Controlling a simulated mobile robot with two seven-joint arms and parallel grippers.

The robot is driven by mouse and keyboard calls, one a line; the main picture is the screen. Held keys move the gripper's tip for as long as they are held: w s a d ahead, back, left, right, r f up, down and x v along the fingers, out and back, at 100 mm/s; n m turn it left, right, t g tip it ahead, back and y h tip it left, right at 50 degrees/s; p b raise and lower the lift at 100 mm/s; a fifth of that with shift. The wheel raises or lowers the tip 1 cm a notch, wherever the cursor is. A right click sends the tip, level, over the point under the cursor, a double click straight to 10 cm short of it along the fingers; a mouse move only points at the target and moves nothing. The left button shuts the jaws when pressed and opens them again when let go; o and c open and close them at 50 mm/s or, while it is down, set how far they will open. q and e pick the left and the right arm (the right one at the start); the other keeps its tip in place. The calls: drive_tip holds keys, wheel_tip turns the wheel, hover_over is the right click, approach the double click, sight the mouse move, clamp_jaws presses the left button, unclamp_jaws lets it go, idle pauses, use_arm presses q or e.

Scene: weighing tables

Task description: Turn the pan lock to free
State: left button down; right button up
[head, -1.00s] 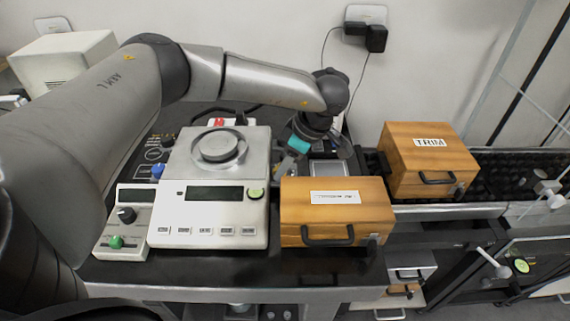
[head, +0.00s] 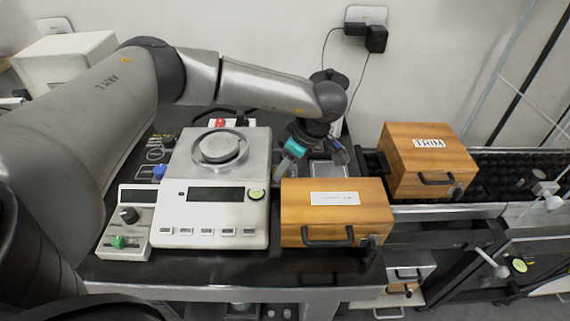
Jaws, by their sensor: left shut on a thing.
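The balance (head: 222,192) stands on the black table, with a round steel pan (head: 219,147) on its top plate and a dark display on its front. My left gripper (head: 284,168) comes down from behind, at the right side of the balance and behind a wooden box. It is tilted, with a teal band above its fingers. It is shut at the balance's right edge, on what appears to be the pan lock. The pan lock itself is hidden by the fingers, so its setting cannot be read. My right gripper is not in view.
A wooden box (head: 335,213) with a handle stands close to the balance's right. Another wooden box marked TRIM (head: 428,160) sits farther right. A control box (head: 126,222) with a black knob and a green knob is at the balance's left. The table's front edge is clear.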

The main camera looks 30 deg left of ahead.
use_arm(q)
drive_tip(key=shift+c, duration=2.2)
unclamp_jaws()
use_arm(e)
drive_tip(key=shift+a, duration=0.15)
